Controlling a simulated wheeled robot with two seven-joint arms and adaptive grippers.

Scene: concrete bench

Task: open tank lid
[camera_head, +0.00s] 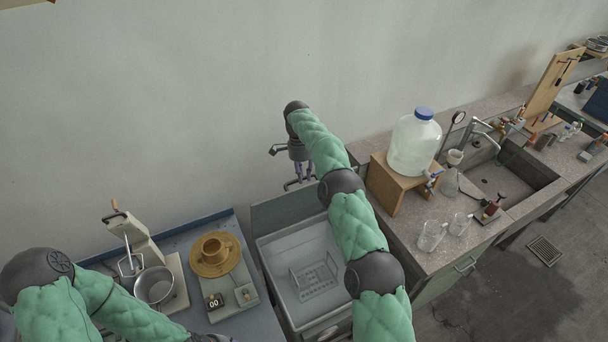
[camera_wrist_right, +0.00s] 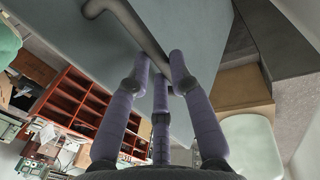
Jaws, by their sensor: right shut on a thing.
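The tank (camera_head: 268,262) is a pale open box between the two benches, with a white rack (camera_head: 318,280) on its floor. Its grey lid (camera_head: 283,209) stands raised, close to upright, along the tank's back edge. My right gripper (camera_head: 302,180) is at the lid's upper edge, shut on the lid's bar handle. In the right wrist view the purple fingers (camera_wrist_right: 162,68) close around the grey handle (camera_wrist_right: 143,28), with the lid's flat face (camera_wrist_right: 205,30) behind. My left arm shows at the lower left, but its gripper is out of view.
A large blue-capped bottle (camera_head: 415,145) on a wooden stand (camera_head: 387,188) is close right of my right arm. Glass beakers (camera_head: 431,236) and a sink (camera_head: 505,178) lie beyond. A steel pan (camera_head: 154,286) and a brass-coloured piece (camera_head: 215,255) stand on the left bench.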

